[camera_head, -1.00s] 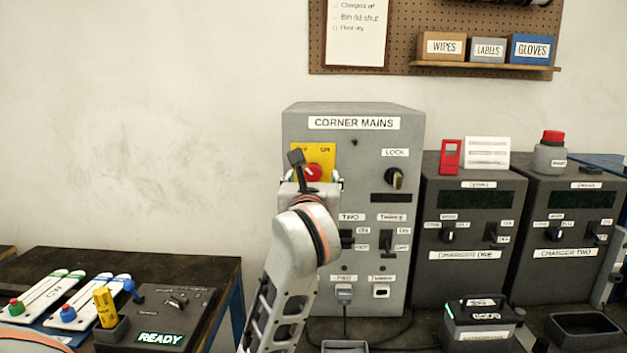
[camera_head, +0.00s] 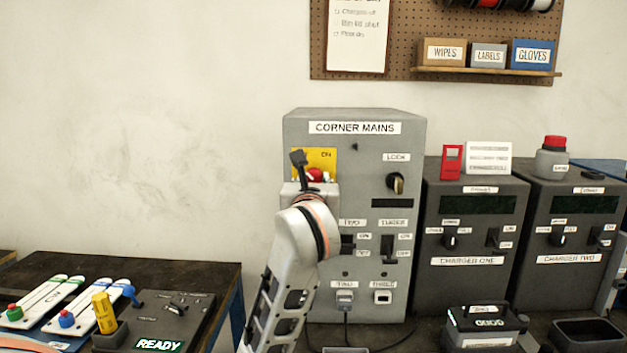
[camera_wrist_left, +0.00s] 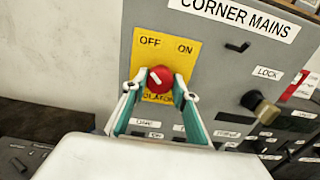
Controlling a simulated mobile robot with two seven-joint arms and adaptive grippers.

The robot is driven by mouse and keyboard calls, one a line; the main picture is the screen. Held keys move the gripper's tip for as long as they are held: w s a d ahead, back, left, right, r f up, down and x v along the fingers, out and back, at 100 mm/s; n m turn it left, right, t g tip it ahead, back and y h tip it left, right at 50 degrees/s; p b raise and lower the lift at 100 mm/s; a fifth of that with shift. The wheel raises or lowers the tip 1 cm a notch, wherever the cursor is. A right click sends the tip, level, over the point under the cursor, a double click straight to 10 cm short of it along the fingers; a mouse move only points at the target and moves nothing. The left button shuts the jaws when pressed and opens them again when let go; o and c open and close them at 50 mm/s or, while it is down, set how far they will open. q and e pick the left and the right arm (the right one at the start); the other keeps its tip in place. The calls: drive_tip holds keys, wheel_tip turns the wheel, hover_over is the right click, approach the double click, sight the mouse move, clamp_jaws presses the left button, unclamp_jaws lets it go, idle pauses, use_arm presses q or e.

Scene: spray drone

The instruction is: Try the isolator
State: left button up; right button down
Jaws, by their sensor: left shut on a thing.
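The isolator is a red knob (camera_wrist_left: 159,79) on a yellow plate (camera_wrist_left: 183,57) marked OFF at left and ON at right. It sits on the grey CORNER MAINS cabinet (camera_head: 354,115). The knob's white mark slants to the upper left in the wrist view, toward the OFF side. The knob also shows in the head view (camera_head: 316,174), partly behind my wrist. My left gripper (camera_wrist_left: 160,88) is shut on the knob, one teal finger at each side. Its hand hides the lower left of the cabinet front in the head view. My right gripper is not in view.
A LOCK key knob (camera_head: 395,184) and switches (camera_head: 388,247) sit right of the isolator. Charger one (camera_head: 468,230) and charger two (camera_head: 567,225) stand to the right. A black bench with a READY panel (camera_head: 158,345) is at left. Bare wall lies left of the cabinet.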

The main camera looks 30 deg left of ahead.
use_arm(q)
drive_tip(key=shift+r+m+p, duration=0.1)
drive_tip(key=shift+m+p, duration=1.9)
drive_tip(key=shift+p, duration=0.2)
drive_tip(key=shift+m+p, duration=0.8)
drive_tip(key=shift+p, duration=0.2)
drive_tip(key=o, duration=1.4)
drive_tip(key=shift+o, duration=0.2)
drive_tip(key=shift+s+d, duration=0.1)
